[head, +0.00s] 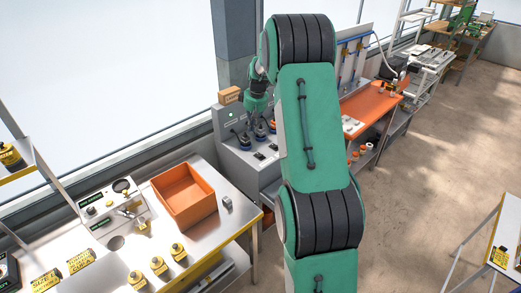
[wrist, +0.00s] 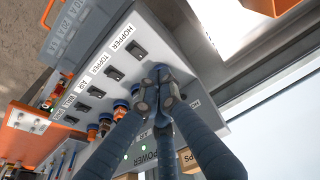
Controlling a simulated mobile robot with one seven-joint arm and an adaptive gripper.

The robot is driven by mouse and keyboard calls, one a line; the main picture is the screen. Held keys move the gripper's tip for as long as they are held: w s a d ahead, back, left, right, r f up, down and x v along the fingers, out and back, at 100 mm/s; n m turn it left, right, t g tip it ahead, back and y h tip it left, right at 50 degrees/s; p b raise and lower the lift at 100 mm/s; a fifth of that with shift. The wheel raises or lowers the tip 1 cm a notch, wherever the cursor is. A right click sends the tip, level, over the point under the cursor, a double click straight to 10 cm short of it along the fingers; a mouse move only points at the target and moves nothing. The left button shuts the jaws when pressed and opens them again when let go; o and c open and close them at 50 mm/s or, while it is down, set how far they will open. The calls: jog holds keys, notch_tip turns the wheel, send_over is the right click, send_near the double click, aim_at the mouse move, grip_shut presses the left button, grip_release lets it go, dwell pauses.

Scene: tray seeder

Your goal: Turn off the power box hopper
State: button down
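The power box (head: 240,160) is a grey cabinet with a sloped panel, left of my arm in the head view. In the wrist view its panel (wrist: 110,45) carries a row of dark switches labelled HOPPER, TOPPER, AIR and others. The HOPPER switch (wrist: 137,50) is at the upper end of that row. Blue and orange round fittings (wrist: 120,107) run alongside. My gripper (wrist: 160,95) has its fingertips close together at the blue fitting beside the HOPPER switch. The fingers hide most of that fitting, so I cannot tell whether they grip it.
An orange-topped table (head: 375,105) stands right of my arm. Floor (head: 440,160) is clear at right.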

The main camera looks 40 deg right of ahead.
jog(key=d+f+p, duration=0.1)
jog(key=d+f, duration=0.4)
jog(key=d, duration=0.2)
jog(key=shift+w+f, duration=0.15)
jog(key=shift+f, duration=0.2)
jog(key=shift+f, duration=0.1)
send_over(260, 155)
jog(key=f, duration=1.2)
jog(key=shift+s+a, duration=0.2)
jog(key=shift+s, duration=0.1)
jog(key=shift+s+f+b, duration=0.1)
jog(key=shift+f+b, duration=0.2)
jog(key=shift+f, duration=0.5)
